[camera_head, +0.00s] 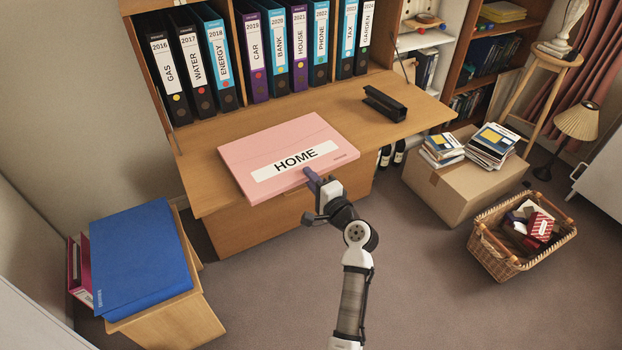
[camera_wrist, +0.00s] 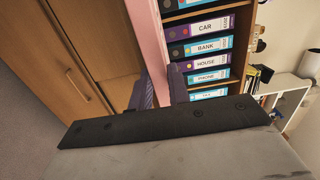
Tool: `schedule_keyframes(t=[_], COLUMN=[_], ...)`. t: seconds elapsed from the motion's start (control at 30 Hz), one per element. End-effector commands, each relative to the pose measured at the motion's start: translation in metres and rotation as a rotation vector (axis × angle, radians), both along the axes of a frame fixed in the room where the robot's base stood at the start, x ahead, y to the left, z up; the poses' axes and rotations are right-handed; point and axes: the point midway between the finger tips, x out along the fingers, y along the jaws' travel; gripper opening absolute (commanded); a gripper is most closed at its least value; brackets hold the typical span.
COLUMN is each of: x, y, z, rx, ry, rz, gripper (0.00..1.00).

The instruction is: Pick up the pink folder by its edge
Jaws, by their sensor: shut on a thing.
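The pink folder (camera_head: 285,150) lies flat on the bureau's wooden desk top, with a white label reading HOME along its front part. Its front edge reaches the front of the desk. My gripper (camera_head: 310,178) is at that front edge, right of the label's middle, and is shut on the folder. In the wrist view the folder's pink edge (camera_wrist: 148,35) runs down between the two purple-grey fingers of my gripper (camera_wrist: 160,88). The lower finger is mostly hidden beneath the folder in the head view.
A black stapler-like object (camera_head: 385,103) lies on the desk (camera_head: 350,125) right of the folder. Upright binders (camera_head: 215,55) stand behind. A blue folder (camera_head: 140,255) tops a small cabinet at left. A cardboard box (camera_head: 455,190) with books and a wicker basket (camera_head: 500,265) stand at right.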

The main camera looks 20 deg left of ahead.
Motion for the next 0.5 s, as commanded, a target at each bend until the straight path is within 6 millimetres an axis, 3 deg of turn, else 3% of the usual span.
schedule_keyframes(t=[0.5], x=[0.0], y=[0.0], z=[0.016], rx=[0.005], ry=[-0.006], rz=[-0.001], gripper=[0.0])
